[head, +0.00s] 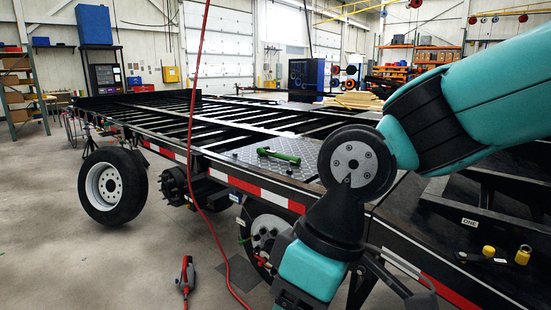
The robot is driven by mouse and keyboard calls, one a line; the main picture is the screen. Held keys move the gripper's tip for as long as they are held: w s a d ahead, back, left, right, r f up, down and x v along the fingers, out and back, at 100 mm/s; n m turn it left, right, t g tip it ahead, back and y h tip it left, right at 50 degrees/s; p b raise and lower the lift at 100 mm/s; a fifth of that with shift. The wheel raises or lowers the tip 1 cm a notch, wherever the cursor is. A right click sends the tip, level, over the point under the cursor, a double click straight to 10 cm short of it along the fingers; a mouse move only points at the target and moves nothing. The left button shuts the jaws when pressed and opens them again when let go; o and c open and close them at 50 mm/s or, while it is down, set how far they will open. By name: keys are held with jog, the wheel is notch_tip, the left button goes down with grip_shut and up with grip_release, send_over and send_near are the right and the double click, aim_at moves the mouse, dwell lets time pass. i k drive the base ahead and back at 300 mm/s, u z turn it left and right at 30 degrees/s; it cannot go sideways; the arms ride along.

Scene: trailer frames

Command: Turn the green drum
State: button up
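I see no green drum in the head view. The one clearly green thing is a small hand tool (279,156) with a green handle, lying on the tread plate of the trailer frame. My teal and dark grey arm comes in from the upper right and bends down in front of the trailer. Dark, finger-like parts (398,283) show beside its lower end near the bottom edge. They may be my gripper, but I cannot tell whether they are open or shut, or whether they hold anything.
The black trailer frame (245,183) with red and white edge tape spans the view. A loose wheel (113,186) stands at left. A red hose (192,150) hangs down to the floor near a red-and-grey tool (186,275). Yellow-capped parts (489,252) lie at right. Floor at lower left is clear.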

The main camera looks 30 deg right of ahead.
aim_at(294, 160)
jog(key=u, duration=0.05)
jog(key=k, duration=0.45)
jog(key=z, duration=0.65)
jog(key=i, duration=1.4)
jog(key=u, duration=0.25)
jog(key=i, duration=0.95)
jog(key=u, duration=0.45)
